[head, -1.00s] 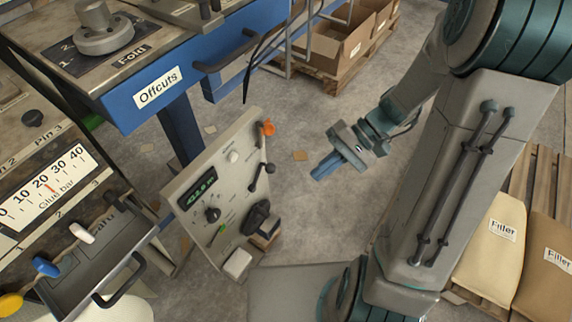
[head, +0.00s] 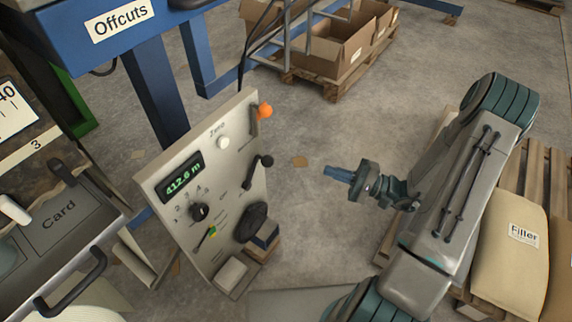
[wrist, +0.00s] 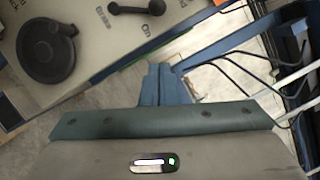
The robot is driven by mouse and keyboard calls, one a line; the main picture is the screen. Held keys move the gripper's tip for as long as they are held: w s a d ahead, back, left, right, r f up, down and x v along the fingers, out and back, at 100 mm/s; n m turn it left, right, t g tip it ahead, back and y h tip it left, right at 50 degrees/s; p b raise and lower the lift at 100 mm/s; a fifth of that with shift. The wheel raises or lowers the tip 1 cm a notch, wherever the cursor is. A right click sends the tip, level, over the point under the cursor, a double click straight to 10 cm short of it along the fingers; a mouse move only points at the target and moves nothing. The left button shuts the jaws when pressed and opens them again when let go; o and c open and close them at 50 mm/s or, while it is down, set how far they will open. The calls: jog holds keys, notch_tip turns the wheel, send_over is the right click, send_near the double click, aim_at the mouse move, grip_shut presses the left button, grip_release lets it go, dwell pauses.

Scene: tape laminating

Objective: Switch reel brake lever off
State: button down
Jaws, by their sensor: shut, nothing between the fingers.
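The grey control panel (head: 185,215) stands tilted at centre left in the head view. On its right side are a lever with an orange knob (head: 265,111) and a black ball-ended lever (head: 260,168), which also shows at the top of the wrist view (wrist: 135,8). The fingers also show in the wrist view (wrist: 165,82).
A black crank (head: 256,222) is low on the panel and large in the wrist view (wrist: 48,50). A dark cable rises behind the panel. Cardboard boxes (head: 345,45) stand on a pallet behind. Filler sacks (head: 510,250) lie at right.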

jog(key=s+r+b+x, duration=0.1)
jog(key=s+b+x, duration=0.1)
jog(key=x, duration=1.1)
jog(key=shift+s+a+b, duration=0.3)
jog(key=shift+a, duration=0.05)
jog(key=shift+r, duration=0.1)
